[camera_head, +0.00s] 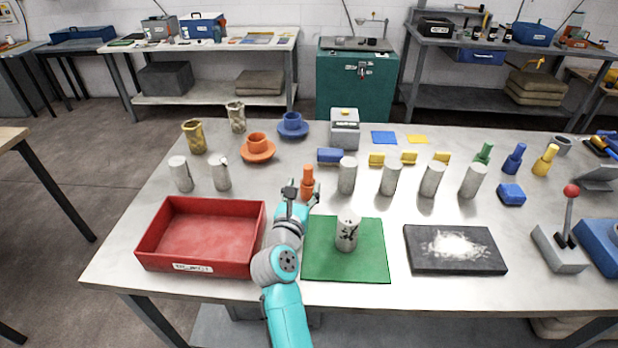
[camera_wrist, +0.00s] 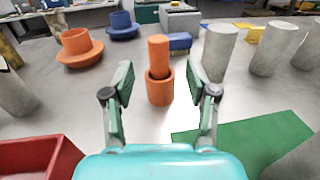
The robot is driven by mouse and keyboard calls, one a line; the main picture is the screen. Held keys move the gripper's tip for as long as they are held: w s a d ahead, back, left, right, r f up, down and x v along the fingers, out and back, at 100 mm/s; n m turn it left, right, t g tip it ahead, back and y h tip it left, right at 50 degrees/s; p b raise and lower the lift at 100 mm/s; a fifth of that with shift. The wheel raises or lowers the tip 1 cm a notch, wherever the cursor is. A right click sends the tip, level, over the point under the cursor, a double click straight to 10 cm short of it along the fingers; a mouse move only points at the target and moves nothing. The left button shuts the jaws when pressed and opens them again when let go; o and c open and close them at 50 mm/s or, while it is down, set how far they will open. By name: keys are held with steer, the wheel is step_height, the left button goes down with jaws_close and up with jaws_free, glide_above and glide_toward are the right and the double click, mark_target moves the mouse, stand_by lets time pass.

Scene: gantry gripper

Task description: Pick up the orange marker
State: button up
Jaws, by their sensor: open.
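The orange marker (camera_head: 307,181) stands upright on the white table, beyond the green mat. In the wrist view the orange marker (camera_wrist: 159,82) shows a narrow top rising from a wider base. My gripper (camera_head: 301,193) is open, with its fingers pointing at the marker. In the wrist view my gripper (camera_wrist: 160,88) has one finger to each side of the marker, with visible gaps. The head view partly hides the marker's lower end behind the gripper.
A red tray (camera_head: 150,245) is left of my arm; a green mat (camera_head: 375,265) with a marked cylinder (camera_head: 347,232) is right. Grey cylinders (camera_head: 347,175) stand right of the marker.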

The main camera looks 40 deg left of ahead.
mark_target(307, 173)
steer(key=shift+x, duration=3.6)
steer(key=shift+s+a, duration=0.1)
jaws_close()
